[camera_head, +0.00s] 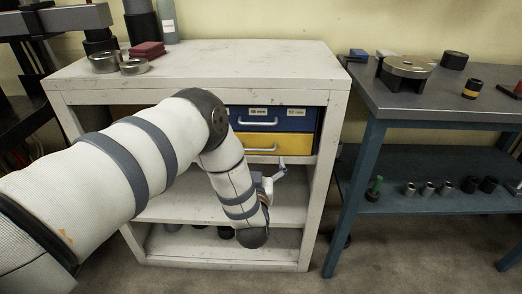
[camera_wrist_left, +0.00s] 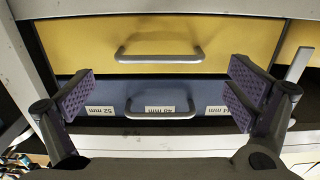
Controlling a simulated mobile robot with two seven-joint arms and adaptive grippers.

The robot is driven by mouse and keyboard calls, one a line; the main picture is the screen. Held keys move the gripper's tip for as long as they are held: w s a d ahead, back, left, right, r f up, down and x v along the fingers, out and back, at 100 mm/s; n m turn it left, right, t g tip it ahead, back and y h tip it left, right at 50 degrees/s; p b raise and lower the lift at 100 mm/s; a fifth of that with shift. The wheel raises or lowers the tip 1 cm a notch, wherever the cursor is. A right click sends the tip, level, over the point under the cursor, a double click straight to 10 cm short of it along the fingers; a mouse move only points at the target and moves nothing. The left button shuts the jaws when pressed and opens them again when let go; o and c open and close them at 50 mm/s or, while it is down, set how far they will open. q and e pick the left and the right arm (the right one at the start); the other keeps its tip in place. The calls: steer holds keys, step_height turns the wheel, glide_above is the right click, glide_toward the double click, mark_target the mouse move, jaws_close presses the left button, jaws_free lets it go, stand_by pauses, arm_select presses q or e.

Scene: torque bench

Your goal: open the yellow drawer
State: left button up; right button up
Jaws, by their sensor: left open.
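The yellow drawer (camera_head: 258,142) sits in the white cabinet, directly below the blue drawer (camera_head: 272,119) in the head view. Its front looks flush with the blue one, and its left part is hidden by my left arm. In the left wrist view the yellow drawer (camera_wrist_left: 240,38) appears above the blue drawer (camera_wrist_left: 210,122), and its grey bar handle (camera_wrist_left: 160,56) is in the middle. My left gripper (camera_wrist_left: 160,95) is open and empty, its padded fingers spread wide in front of the drawers, apart from the handle. In the head view my left wrist hides most of it. My right gripper is not in view.
The white cabinet (camera_head: 230,66) has metal rings (camera_head: 105,62) and a dark red block (camera_head: 147,49) on top. Open shelves lie below the drawers. A blue-legged bench (camera_head: 400,100) with metal parts stands close on the right. The floor in front is clear.

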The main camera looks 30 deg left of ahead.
mark_target(258, 149)
arm_select(q)
steer(key=x, duration=0.5)
steer(key=shift+w+b, duration=0.25)
steer(key=shift+b, duration=0.05)
steer(key=shift+c, duration=0.3)
steer(key=c, duration=1.4)
steer(key=shift+d, duration=0.1)
steer(key=shift+s, duration=0.15)
